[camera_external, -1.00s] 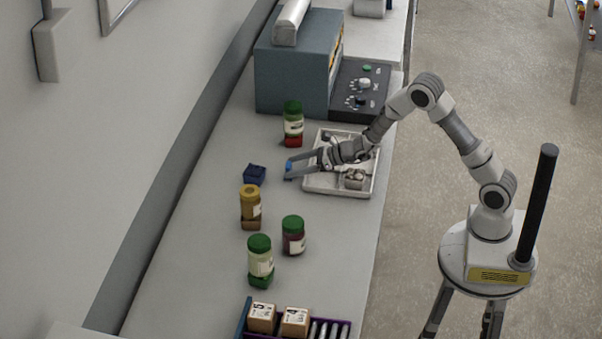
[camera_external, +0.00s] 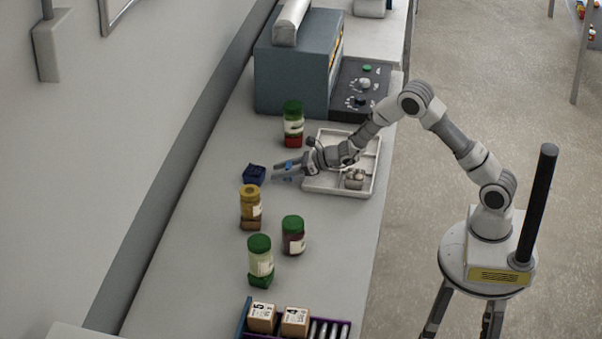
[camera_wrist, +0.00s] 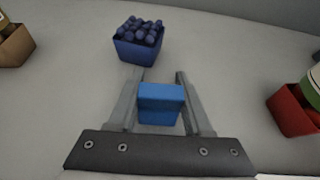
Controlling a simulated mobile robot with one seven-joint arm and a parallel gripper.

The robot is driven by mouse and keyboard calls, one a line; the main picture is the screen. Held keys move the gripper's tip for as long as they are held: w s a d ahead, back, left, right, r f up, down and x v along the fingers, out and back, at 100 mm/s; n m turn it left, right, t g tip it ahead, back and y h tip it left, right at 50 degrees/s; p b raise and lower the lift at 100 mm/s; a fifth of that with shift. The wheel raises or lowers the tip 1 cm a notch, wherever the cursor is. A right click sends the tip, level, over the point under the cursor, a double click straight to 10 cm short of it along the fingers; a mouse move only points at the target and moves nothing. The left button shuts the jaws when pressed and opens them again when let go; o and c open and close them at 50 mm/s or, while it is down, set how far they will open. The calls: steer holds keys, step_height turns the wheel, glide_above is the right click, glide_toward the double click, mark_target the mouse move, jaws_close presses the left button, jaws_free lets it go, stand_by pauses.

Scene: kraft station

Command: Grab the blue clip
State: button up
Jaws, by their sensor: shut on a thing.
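The blue clip (camera_wrist: 160,103) shows in the wrist view as a bright blue block between the two grey fingers of my gripper (camera_wrist: 159,76). My gripper is shut on it, and the fingertips reach past it. In the external view the clip (camera_external: 291,167) is a small blue patch between the fingers of my gripper (camera_external: 273,174), low over the counter. The fingers point left, toward a dark blue box. The clip's underside is hidden, so I cannot tell whether it touches the counter.
The dark blue box (camera_external: 254,174), filled with round-ended blue pieces, stands just beyond my fingertips. A green-lidded jar (camera_external: 293,123) on a red base stands behind. A white tray (camera_external: 340,190) lies under my wrist. Several jars and a purple rack (camera_external: 345,327) stand toward the front.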

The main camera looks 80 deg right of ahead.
jaws_close()
